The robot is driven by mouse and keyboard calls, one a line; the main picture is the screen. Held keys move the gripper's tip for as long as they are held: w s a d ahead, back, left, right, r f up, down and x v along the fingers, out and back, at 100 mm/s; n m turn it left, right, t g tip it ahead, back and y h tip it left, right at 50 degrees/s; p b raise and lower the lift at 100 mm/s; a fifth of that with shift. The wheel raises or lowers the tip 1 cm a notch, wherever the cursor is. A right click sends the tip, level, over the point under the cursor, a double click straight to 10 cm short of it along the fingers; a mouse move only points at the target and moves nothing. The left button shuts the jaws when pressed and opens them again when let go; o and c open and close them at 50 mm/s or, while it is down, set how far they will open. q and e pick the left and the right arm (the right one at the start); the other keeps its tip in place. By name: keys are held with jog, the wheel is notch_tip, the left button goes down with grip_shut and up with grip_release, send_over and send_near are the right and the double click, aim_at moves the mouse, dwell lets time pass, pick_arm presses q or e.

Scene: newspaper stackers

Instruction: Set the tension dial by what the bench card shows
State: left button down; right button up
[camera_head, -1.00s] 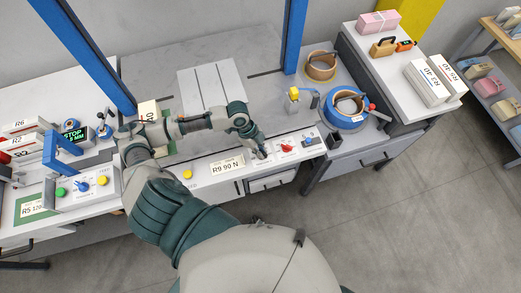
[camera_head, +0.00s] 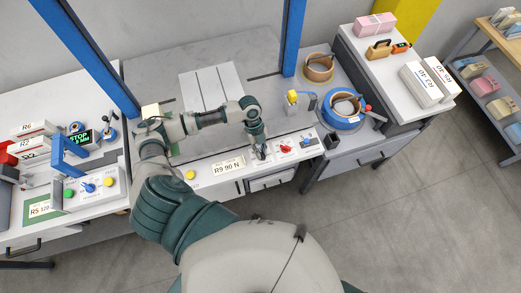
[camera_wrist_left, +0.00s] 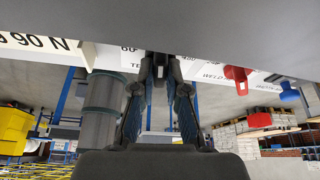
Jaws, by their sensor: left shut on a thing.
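The bench card (camera_head: 229,167) reads "R9 90 N" and lies on the front panel of the middle bench. It shows in part at the upper left of the left wrist view (camera_wrist_left: 38,42). My left gripper (camera_head: 261,154) is at the panel just right of the card. In the left wrist view its fingers (camera_wrist_left: 160,85) are shut on a small dark dial (camera_wrist_left: 160,67), beside a partly hidden label starting "TE". The fingers cover most of the dial, so I cannot read its setting. My right gripper is not in view.
A red knob (camera_head: 286,149) and a blue knob (camera_head: 306,142) sit right of the dial. A yellow button (camera_head: 190,175) is left of the card. Blue posts (camera_head: 295,38) flank the bench. A blue strap roll (camera_head: 342,121) stands at right.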

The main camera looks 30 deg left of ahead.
pick_arm(q)
jog(key=shift+w+m+g, duration=0.1)
jog(key=shift+m+g, duration=0.2)
jog(key=shift+m, duration=0.6)
jog(key=shift+y, duration=0.3)
jog(key=c, duration=1.2)
grip_release()
jog(key=shift+r, duration=0.1)
jog(key=v, duration=1.1)
jog(key=shift+w+a+r, duration=0.2)
jog(key=shift+w+r, duration=0.05)
jog(key=shift+r, duration=0.05)
